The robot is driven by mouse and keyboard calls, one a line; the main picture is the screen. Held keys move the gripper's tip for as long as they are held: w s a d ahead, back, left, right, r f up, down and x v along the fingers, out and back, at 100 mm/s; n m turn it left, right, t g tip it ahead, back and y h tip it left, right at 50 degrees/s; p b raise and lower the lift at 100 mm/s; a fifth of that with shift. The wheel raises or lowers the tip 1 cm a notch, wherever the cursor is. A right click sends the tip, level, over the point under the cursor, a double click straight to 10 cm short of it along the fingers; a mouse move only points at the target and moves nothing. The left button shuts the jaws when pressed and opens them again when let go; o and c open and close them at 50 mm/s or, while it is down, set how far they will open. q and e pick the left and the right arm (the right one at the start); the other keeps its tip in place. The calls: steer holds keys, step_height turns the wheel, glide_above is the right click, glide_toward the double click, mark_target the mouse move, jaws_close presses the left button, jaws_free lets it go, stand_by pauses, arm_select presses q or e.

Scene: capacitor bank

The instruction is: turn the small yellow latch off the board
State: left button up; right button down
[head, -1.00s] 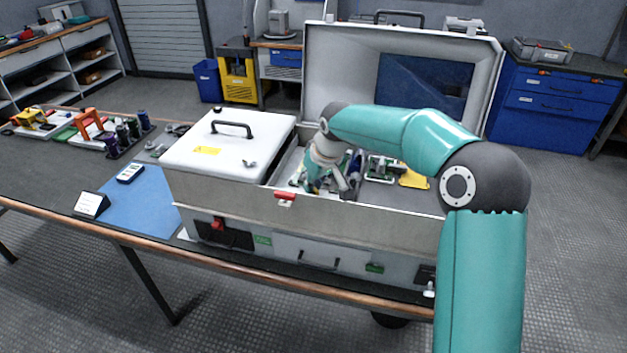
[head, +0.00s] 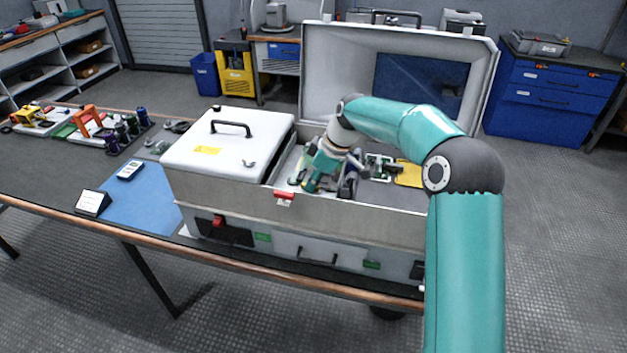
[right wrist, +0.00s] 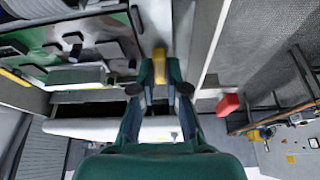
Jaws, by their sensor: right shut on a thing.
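My right gripper (head: 308,184) reaches down inside the open grey case (head: 350,217), close behind its front wall. In the right wrist view its fingers (right wrist: 160,84) are shut on the small yellow latch (right wrist: 160,66), which shows between the fingertips. The green board (right wrist: 95,45) with dark and grey parts lies left of the fingers in that view. In the head view the gripper and wrist hide the latch and much of the board. Whether the latch still overlaps the board edge I cannot tell. My left gripper is not in view.
A white lid with a black handle (head: 231,128) covers the case's left part. The raised case lid (head: 335,75) stands behind. A red latch (head: 284,197) sits on the front wall. A yellow piece (head: 409,174) lies right inside the case. A blue mat (head: 140,205) lies left.

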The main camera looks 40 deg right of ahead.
steer(key=shift+d, duration=0.1)
stand_by(0.3)
steer(key=c, duration=1.2)
jaws_free()
steer(key=v, duration=1.2)
steer(key=shift+w, duration=0.1)
